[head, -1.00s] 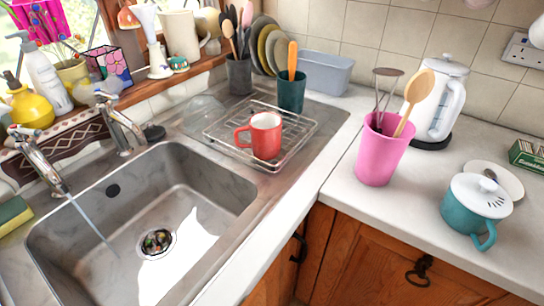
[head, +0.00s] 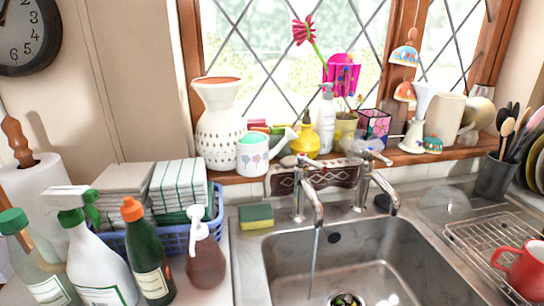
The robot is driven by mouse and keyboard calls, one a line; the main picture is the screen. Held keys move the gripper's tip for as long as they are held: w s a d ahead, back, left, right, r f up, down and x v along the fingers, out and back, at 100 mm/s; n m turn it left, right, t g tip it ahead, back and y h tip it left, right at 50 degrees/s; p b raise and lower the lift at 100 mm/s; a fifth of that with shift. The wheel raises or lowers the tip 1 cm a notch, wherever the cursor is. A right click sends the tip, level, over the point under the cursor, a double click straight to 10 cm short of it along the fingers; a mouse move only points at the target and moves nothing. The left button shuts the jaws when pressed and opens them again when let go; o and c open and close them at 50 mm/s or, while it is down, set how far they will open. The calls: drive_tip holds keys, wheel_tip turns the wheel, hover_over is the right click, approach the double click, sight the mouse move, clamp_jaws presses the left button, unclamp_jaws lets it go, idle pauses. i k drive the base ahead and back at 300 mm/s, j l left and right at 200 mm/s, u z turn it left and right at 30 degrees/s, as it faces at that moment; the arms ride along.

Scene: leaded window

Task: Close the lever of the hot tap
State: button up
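Two chrome taps stand at the back of the steel sink (head: 280,262). The left tap (head: 307,196) has a thin stream of water (head: 315,255) falling from its spout into the basin. The right tap (head: 379,185) shows no water. The levers sit on top of the tap bodies; the left one is small and hard to make out. I cannot read any hot or cold marking on either tap. My gripper is not in view.
A yellow-green sponge (head: 256,216) lies left of the taps. A watering can (head: 256,152), yellow bottle (head: 305,138) and white vase (head: 217,122) crowd the sill behind. Spray bottles (head: 92,250) and a blue basket (head: 170,237) fill the left counter. A red mug (head: 525,270) is at right.

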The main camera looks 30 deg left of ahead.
sight(301, 158)
drive_tip(key=i+u, duration=0.1)
drive_tip(key=u, duration=0.25)
drive_tip(key=i+j+u, duration=0.1)
drive_tip(key=u, duration=0.3)
